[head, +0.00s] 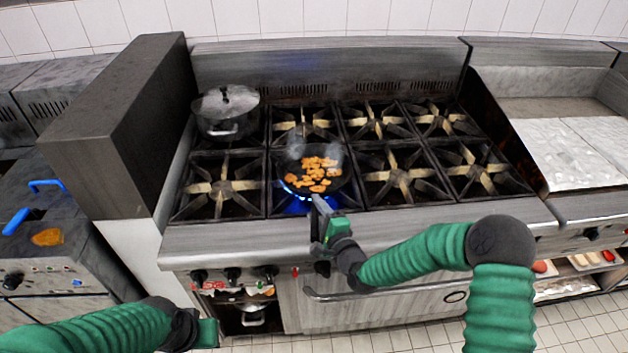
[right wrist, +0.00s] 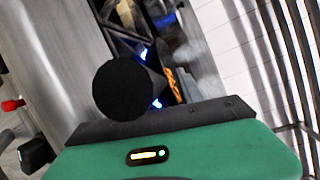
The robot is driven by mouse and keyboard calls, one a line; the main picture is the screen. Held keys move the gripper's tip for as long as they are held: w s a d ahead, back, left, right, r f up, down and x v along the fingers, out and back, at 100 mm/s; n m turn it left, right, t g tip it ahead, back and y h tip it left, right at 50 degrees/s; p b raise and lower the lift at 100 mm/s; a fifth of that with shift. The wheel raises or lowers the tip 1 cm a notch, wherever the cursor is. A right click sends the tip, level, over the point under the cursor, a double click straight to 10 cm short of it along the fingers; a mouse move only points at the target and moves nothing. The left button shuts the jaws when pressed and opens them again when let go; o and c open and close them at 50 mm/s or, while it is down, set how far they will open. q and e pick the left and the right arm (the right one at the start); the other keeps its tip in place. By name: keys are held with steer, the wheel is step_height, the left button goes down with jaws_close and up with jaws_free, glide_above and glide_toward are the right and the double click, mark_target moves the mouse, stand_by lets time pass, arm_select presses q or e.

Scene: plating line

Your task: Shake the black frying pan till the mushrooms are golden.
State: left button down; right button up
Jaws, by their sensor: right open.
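The black frying pan (head: 345,172) sits on a front burner over a blue flame. Orange-golden mushroom pieces (head: 318,170) lie in it and light steam rises above. Its handle points towards me; in the right wrist view the dark round handle end (right wrist: 128,88) shows close up in front of the gripper, with a sliver of mushrooms behind. My right gripper (head: 322,212) is open at the handle, over the stove's front edge. I cannot tell whether it touches the handle. My left gripper (head: 206,333) is low at the left, away from the pan, and its jaws are unclear.
A lidded grey pot (head: 226,115) stands on the back left burner. The other burners are empty. A tall dark block (head: 125,125) borders the stove at the left, beside fryers with blue handles (head: 46,185).

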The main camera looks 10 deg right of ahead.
steer(key=p+v, duration=0.1)
steer(key=v, duration=1.5)
steer(key=s+d+f+n+g+h, duration=0.3)
steer(key=s+d+f+n+g, duration=0.15)
steer(key=f+n+g, duration=0.5)
steer(key=s+d+r+n+g+h, duration=0.1)
steer(key=s+r+n, duration=0.2)
steer(key=s, duration=0.3)
steer(key=s+d+r+n+g+h, duration=0.1)
steer(key=s+d+r+n+g, duration=0.1)
steer(key=s+r+n, duration=0.1)
steer(key=s+n, duration=0.1)
steer(key=s, duration=0.1)
steer(key=shift+s+d+n, duration=0.15)
steer(key=shift+s+n, duration=0.2)
steer(key=shift+s, duration=0.05)
steer(key=shift+s+r+g, duration=0.1)
steer(key=shift+r+g, duration=0.05)
steer(key=shift+g, duration=0.1)
